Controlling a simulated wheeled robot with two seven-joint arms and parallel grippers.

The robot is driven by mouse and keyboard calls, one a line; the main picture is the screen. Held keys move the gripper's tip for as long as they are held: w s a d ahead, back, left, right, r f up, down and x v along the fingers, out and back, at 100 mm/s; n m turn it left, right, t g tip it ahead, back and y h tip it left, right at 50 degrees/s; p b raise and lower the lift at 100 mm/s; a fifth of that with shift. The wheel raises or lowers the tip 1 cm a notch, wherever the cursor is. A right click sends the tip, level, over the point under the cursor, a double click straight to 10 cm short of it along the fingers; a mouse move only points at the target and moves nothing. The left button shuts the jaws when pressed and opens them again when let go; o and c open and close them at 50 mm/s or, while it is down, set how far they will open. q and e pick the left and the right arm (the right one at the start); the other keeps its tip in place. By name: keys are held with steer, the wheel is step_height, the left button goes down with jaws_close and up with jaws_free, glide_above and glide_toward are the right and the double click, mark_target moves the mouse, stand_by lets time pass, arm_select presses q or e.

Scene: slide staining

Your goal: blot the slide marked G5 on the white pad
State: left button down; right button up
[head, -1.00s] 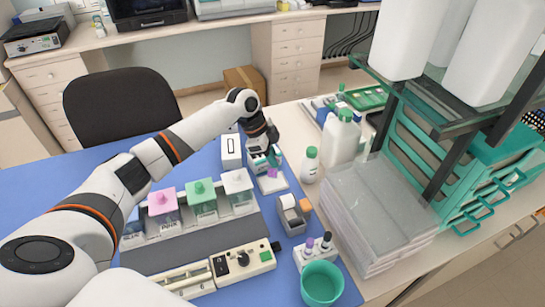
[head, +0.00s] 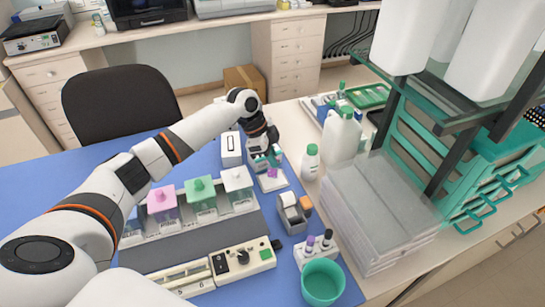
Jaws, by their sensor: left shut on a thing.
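My left gripper (head: 266,158) is shut on a small slide, of which little shows beyond the fingers. It is just above the white pad (head: 273,184), at the back of the blue mat. A purple patch (head: 272,173) shows at the gripper's lower end, over the pad. I cannot tell whether the slide touches the pad, and no G5 marking is readable. My right gripper is not in view.
Staining jars with pink (head: 162,202), green (head: 201,197) and white (head: 238,185) lids stand in a row left of the pad. A tape dispenser (head: 292,212), dropper bottles (head: 318,243) and a teal cup (head: 322,282) stand in front. A green-capped bottle (head: 310,160) stands to the right.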

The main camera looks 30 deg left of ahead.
arm_select(q)
steer(key=shift+f, duration=0.4)
stand_by(1.5)
steer(key=shift+f, duration=0.1)
stand_by(2.5)
step_height(320, 180, up, 6)
steer(key=p, duration=0.6)
